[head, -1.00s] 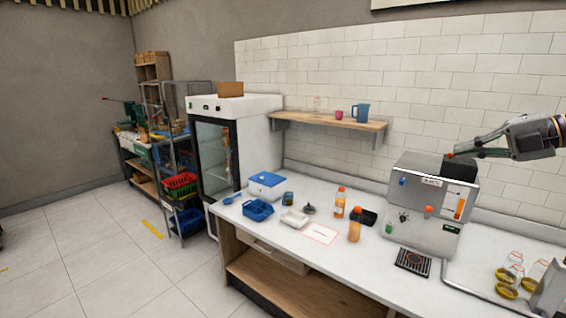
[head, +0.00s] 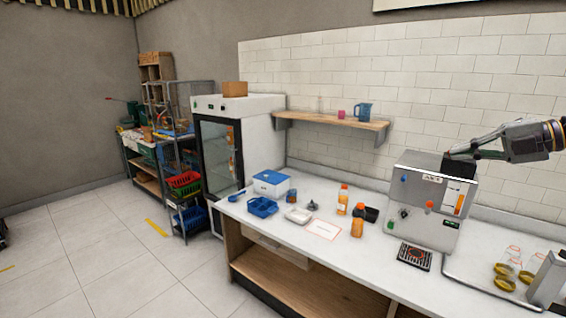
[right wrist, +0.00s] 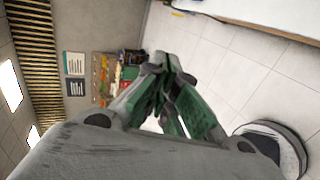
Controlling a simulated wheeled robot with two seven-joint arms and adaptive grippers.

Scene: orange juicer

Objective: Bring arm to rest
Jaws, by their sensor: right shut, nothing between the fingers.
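My right gripper (head: 460,152) comes in from the right in the head view, at the height of the top of the silver juicer (head: 430,200). Its fingertips overlap the juicer's black top part in the picture; I cannot tell whether they touch it. In the right wrist view, the green-padded fingers of the right gripper (right wrist: 172,75) are together, with nothing held between them. My left gripper is not in view.
The white counter (head: 330,258) holds orange bottles (head: 342,200), a blue basket (head: 262,207), a blue-lidded box (head: 271,184) and a black drip grate (head: 415,256). Glass jars (head: 510,260) stand at the right. A wooden shelf (head: 330,121) hangs on the wall.

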